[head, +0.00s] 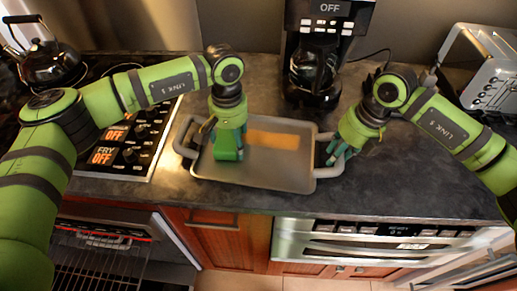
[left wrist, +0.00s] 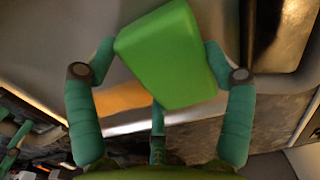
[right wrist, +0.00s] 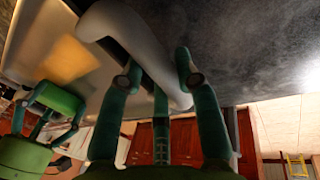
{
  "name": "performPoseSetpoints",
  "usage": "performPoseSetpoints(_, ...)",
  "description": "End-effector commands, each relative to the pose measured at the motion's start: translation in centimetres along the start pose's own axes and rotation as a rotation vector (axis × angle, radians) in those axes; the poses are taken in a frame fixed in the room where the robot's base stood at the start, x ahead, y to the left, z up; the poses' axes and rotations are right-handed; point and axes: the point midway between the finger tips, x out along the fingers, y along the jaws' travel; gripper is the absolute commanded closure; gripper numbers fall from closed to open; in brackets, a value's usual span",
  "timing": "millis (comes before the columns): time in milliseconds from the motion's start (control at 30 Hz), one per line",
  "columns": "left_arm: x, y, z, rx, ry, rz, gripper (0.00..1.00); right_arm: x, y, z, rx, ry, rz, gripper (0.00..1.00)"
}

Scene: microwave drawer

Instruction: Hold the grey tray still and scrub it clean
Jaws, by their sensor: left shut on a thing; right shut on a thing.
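The grey tray (head: 262,177) lies on the dark counter with a handle at each end. An orange-brown stain (head: 278,139) runs across its upper part; the stain also shows in the left wrist view (left wrist: 120,98). My left gripper (head: 229,150) is over the tray's left part, beside the stain's left end. It is shut on a green sponge (left wrist: 167,55); whether the sponge touches the tray is hard to tell. My right gripper (head: 334,153) is at the tray's right end, shut on the pale handle (right wrist: 128,35), which passes between its fingers.
A coffee maker (head: 314,62) stands behind the tray. A toaster (head: 490,70) is at the back right. A stove (head: 125,135) with a kettle (head: 45,55) is on the left. The counter's front edge runs close below the tray; the counter right of it (head: 420,190) is clear.

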Motion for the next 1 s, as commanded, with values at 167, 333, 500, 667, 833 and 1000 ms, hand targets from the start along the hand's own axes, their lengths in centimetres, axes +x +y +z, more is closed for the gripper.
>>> performPoseSetpoints(167, 0.3, 0.0, 0.0, 0.0, 0.0, 0.0, 0.77, -0.1, 0.1, 0.0, -0.001, -0.001, 0.003, 1.0)
performPoseSetpoints(333, 0.4, 0.1, 0.0, 0.001, -0.001, 0.0, 0.77, -0.1, 0.1, 0.0, -0.001, -0.001, 0.003, 1.0)
performPoseSetpoints(500, 0.4, 1.0, 0.1, 0.002, -0.001, 0.001, 0.77, -0.1, 0.1, 0.0, -0.002, -0.001, 0.003, 1.0)
performPoseSetpoints(667, 0.4, 2.1, 0.2, 0.003, -0.002, 0.001, 0.77, -0.1, 0.2, 0.0, -0.003, -0.001, 0.004, 1.0)
performPoseSetpoints(833, 0.4, 2.8, 0.3, 0.003, -0.003, 0.001, 0.77, -0.1, 0.2, 0.0, -0.003, -0.001, 0.004, 1.0)
performPoseSetpoints(1000, 0.4, 3.4, 0.4, 0.004, -0.003, 0.002, 0.77, -0.1, 0.2, 0.0, -0.003, -0.001, 0.005, 1.0)
